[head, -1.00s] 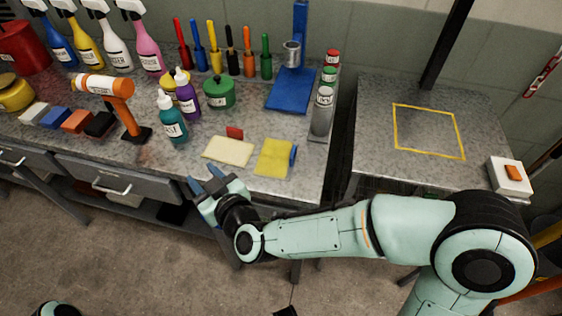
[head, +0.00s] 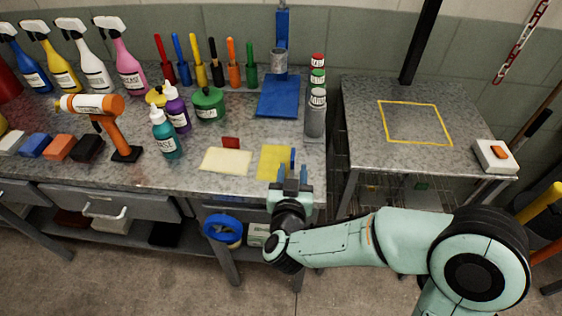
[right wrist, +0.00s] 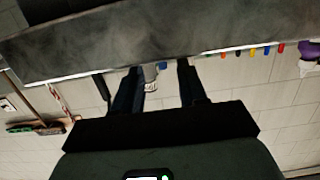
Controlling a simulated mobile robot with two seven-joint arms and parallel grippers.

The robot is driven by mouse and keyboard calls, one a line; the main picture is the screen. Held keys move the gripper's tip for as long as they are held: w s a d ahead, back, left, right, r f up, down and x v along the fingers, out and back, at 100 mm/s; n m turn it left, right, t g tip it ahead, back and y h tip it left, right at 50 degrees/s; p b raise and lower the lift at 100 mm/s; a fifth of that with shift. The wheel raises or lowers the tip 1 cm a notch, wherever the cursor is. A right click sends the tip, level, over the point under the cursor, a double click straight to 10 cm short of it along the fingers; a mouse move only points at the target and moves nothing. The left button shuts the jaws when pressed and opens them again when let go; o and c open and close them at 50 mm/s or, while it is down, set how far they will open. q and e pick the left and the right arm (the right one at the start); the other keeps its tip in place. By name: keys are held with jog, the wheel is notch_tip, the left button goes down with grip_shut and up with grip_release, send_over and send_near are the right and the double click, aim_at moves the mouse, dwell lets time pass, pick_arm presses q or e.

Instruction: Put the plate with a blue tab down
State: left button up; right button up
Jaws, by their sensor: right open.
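The yellow plate (head: 272,163) lies flat on the front part of the workbench, with its blue tab (head: 293,157) at its right edge. A cream plate (head: 225,160) with a red tab (head: 231,142) lies to its left. My right gripper (head: 292,176) is open and empty at the bench's front edge, just in front of the yellow plate's right side. In the head view its fingers point toward the blue tab and overlap the plate's near corner; contact cannot be told. The right wrist view shows its two parted fingers (right wrist: 158,90), with no plate visible between them. My left gripper is out of view.
A side table (head: 365,150) with a yellow taped outline (head: 415,124) stands to the right, its outlined area empty. A white box with an orange button (head: 496,156) is on its corner. Bottles, an orange tool (head: 113,125) and a can stack (head: 316,100) stand on the workbench.

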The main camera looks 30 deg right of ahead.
aim_at(292, 163)
jog(key=shift+b+x, duration=0.3)
jog(key=shift+x, duration=2.85)
jog(key=shift+a+r, duration=0.15)
jog(key=shift+a, duration=0.05)
grip_shut()
